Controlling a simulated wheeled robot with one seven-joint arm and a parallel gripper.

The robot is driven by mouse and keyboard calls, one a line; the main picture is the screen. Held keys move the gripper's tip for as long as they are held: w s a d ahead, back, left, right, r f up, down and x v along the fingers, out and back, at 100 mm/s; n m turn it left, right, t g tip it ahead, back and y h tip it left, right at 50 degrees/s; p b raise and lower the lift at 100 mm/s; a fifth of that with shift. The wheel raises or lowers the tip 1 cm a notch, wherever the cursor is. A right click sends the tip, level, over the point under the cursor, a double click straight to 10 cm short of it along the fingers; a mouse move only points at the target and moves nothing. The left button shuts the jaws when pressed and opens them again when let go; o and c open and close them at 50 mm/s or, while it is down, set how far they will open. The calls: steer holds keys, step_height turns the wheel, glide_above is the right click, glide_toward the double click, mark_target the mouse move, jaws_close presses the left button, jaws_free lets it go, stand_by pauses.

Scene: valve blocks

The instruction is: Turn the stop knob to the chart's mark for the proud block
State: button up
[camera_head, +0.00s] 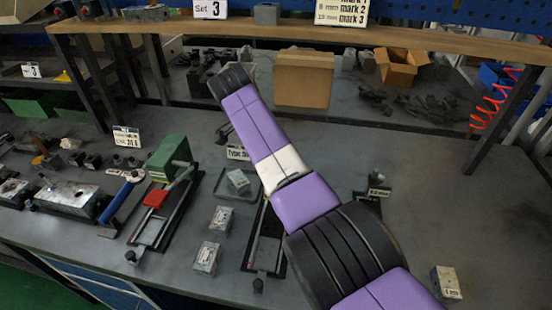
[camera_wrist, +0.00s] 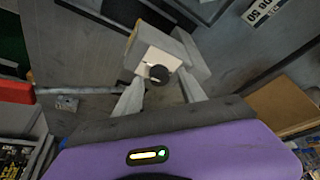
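In the wrist view a grey block with a white face carries a round black knob (camera_wrist: 159,74), which looks like the stop knob. Small dark marks show on the white face, too small to read. My gripper (camera_wrist: 160,82) is open, its two pale fingers apart on either side of the knob with gaps. In the head view my arm hides the gripper and the knob. The chart (camera_head: 342,12) stands on the shelf, cut by the top edge; its lines end in "mark 2" and "mark 3". Metal blocks lie on the bench (camera_head: 221,219), (camera_head: 207,257), (camera_head: 446,284); I cannot tell which is proud.
A green and red fixture (camera_head: 168,160) stands left of my arm, near a block on a tray (camera_head: 238,181). A black rail (camera_head: 262,240) runs beside my arm. Cardboard boxes (camera_head: 303,80) stand under the shelf. The bench's right side is mostly clear.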

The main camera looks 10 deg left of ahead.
steer(key=b+v, duration=0.1)
steer(key=v, duration=0.6)
steer(key=shift+r, duration=0.35)
steer(key=shift+s+a, duration=0.1)
steer(key=shift+a, duration=0.05)
